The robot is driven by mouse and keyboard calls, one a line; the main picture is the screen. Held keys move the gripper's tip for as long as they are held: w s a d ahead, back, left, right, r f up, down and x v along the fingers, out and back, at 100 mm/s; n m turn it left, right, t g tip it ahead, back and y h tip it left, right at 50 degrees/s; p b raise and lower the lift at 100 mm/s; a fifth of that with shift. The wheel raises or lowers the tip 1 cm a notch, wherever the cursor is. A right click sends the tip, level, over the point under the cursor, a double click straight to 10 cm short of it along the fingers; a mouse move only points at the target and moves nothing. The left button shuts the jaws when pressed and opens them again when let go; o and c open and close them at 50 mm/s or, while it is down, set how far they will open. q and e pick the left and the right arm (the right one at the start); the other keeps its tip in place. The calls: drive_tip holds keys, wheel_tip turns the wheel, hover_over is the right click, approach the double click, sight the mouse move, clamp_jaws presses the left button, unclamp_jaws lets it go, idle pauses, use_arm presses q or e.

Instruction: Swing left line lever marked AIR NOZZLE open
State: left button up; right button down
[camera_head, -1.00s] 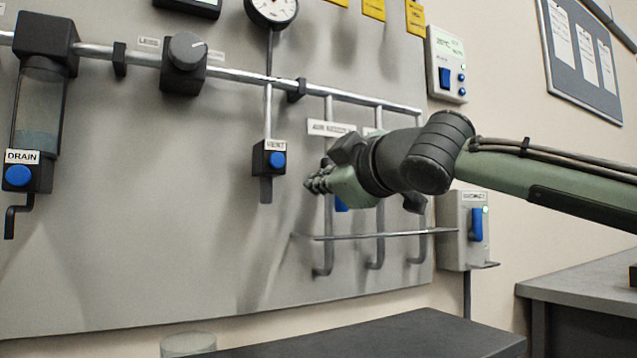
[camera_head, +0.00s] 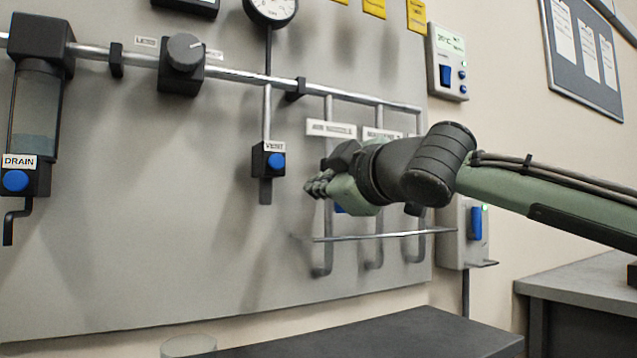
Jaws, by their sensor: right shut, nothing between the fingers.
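The AIR NOZZLE label (camera_head: 331,129) is on the grey panel above the leftmost of several vertical pipes (camera_head: 328,230). My right gripper (camera_head: 316,187) is shut and empty in front of this left line, its fingers pointing left. Its body and wrist cover most of the valve there. A small bit of blue (camera_head: 340,209) shows just under the gripper, probably part of the lever. I cannot tell the lever's angle or whether the fingers touch it. My left gripper is not in view.
A thin horizontal rail (camera_head: 380,236) stands out from the panel below the gripper. The VENT valve with a blue button (camera_head: 277,161) hangs to its left. A switch box (camera_head: 465,230) is at the right. A dark tabletop (camera_head: 400,335) lies below.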

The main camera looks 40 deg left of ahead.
drive_tip(key=shift+d, duration=0.1)
drive_tip(key=v, duration=1.1)
drive_tip(key=shift+s+d, duration=0.25)
drive_tip(key=shift+d, duration=0.1)
